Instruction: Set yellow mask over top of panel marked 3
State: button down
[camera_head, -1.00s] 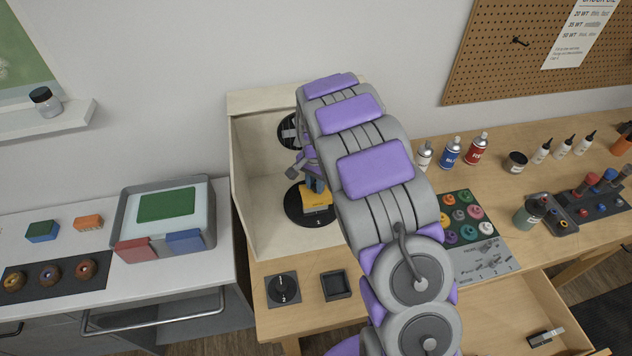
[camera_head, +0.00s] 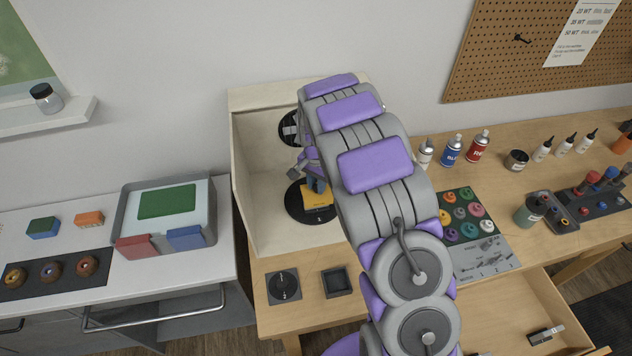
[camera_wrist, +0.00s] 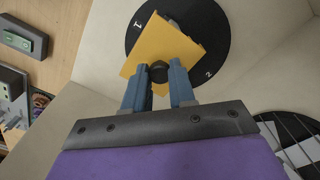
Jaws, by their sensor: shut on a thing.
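The yellow mask (camera_wrist: 146,50) is a flat angular piece with a dark round knob (camera_wrist: 158,72). It sits at a black disc (camera_wrist: 215,40) whose rim shows the marks 1 and 2. No mark 3 is readable. My gripper (camera_wrist: 160,80) has its blue fingers on both sides of the knob and is shut on the mask. In the head view the mask (camera_head: 317,200) shows below my gripper (camera_head: 316,184), over the disc (camera_head: 295,204). I cannot tell whether the mask touches the disc. A dark part shows at the mask's far edge.
The disc lies inside a cream booth with a left wall (camera_head: 240,185) and a back wall.

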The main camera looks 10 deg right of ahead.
jog(key=c, duration=0.8)
grip_release()
jog(key=shift+c, duration=0.2)
jog(key=shift+r, duration=0.2)
jog(key=shift+r+p, duration=1.15)
jog(key=shift+r, duration=2.7)
